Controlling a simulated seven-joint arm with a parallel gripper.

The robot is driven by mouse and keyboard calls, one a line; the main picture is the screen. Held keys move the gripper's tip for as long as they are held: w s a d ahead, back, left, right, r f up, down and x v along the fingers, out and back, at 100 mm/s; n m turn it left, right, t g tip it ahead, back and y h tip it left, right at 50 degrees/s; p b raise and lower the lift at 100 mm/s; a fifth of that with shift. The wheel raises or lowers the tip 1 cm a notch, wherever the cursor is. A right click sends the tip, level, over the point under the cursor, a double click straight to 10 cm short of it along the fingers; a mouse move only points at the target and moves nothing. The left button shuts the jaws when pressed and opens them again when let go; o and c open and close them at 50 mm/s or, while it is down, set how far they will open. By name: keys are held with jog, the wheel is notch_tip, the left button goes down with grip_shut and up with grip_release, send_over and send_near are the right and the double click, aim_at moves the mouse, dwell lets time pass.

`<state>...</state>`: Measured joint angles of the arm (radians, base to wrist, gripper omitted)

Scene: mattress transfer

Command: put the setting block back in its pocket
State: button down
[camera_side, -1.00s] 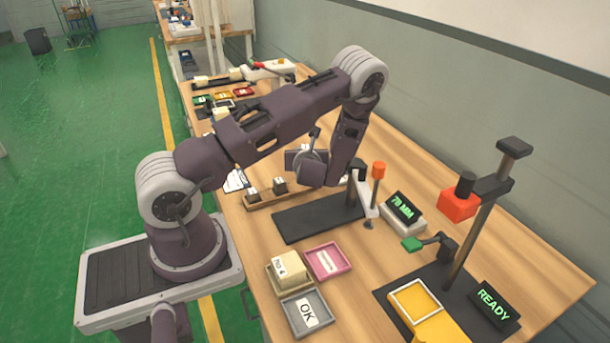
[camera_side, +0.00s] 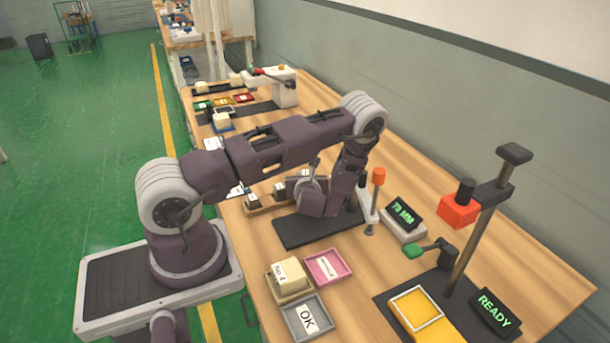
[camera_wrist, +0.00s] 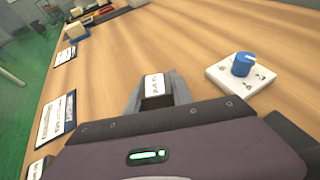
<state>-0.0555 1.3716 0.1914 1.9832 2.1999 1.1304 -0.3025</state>
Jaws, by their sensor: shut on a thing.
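In the wrist view, my gripper (camera_wrist: 158,90) is shut on the setting block (camera_wrist: 154,84), a small dark block with a white label on its top face. The label is too small to read. In the side view, my wrist (camera_side: 312,200) hangs by the right end of a wooden rack (camera_side: 262,209) and hides the fingertips and the held block. Two dark blocks with white tops, a left one (camera_side: 253,200) and a right one (camera_side: 279,190), sit in the rack. The pocket for the held block cannot be made out behind my wrist.
A black base plate (camera_side: 300,232) lies in front of my wrist; an orange-topped post (camera_side: 378,178) and a display (camera_side: 403,214) stand to its right. Pink (camera_side: 345,272) and grey (camera_side: 292,325) trays lie nearer. A blue-knobbed white box (camera_wrist: 222,82) shows in the wrist view.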

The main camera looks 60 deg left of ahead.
jog(key=c, duration=1.1)
grip_release()
